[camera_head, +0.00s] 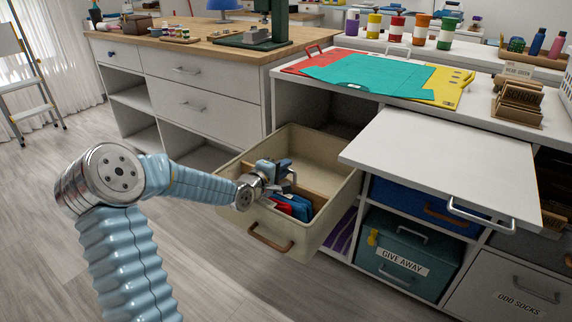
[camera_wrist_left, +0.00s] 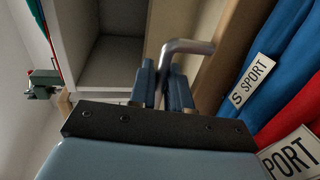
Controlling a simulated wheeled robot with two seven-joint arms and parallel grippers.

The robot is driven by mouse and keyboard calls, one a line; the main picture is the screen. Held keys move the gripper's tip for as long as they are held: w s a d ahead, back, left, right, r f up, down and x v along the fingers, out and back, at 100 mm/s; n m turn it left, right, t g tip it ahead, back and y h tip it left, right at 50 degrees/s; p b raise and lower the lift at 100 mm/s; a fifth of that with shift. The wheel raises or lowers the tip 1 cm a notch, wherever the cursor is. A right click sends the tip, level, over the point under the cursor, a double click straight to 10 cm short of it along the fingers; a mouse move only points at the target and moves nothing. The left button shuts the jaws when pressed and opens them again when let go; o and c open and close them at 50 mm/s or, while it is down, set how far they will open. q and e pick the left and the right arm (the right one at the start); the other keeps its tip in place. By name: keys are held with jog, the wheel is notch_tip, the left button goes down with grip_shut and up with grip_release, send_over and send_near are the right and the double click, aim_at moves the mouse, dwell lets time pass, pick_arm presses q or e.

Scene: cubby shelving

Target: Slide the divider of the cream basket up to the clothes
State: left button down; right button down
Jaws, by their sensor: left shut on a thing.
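The cream basket (camera_head: 343,197) is pulled out of the shelving like a drawer, with a brown handle on its front. Inside it are folded blue clothes (camera_head: 303,205) and red clothes (camera_head: 282,207); the left wrist view shows the blue (camera_wrist_left: 285,60) and red (camera_wrist_left: 297,112) ones with SPORT labels. My left gripper (camera_head: 285,180) is inside the basket, shut on the divider's grey metal handle (camera_wrist_left: 190,46). My arm hides part of the basket. My right gripper is out of view.
A white board (camera_head: 440,160) with a metal handle juts out right of the basket. Below it are a blue bin (camera_head: 400,197) and a teal GIVE AWAY box (camera_head: 385,253). Coloured folders (camera_head: 375,75) lie on the counter above. Open floor lies to the left.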

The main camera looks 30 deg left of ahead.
pick_arm(q)
jog(key=c, duration=1.3)
grip_release()
jog(key=p+v, duration=0.2)
jog(key=v, duration=1.2)
jog(key=shift+p, duration=0.3)
